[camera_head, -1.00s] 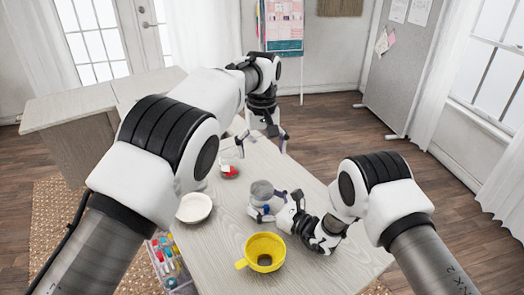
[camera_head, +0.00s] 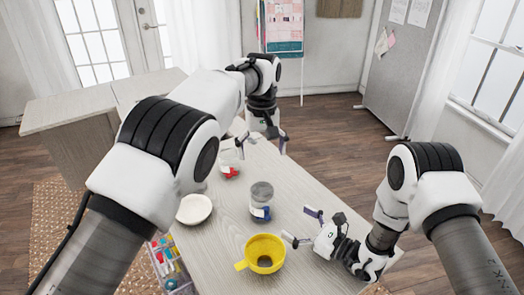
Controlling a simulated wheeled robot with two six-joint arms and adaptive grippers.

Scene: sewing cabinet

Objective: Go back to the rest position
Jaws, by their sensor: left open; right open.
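My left gripper (camera_head: 267,140) points down above the far part of the table, open and empty. My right gripper (camera_head: 300,226) is low over the right side of the table, its fingers pointing left, open and empty. A jar with a grey top and a blue lower part (camera_head: 261,199) stands upright on the table, to the left of my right gripper and apart from it.
A white bowl (camera_head: 194,209) sits at the left edge. A container with red contents (camera_head: 230,171) stands farther back. A box of colourful supplies (camera_head: 170,268) is at the lower left. The wooden table (camera_head: 309,193) has bare surface on the right.

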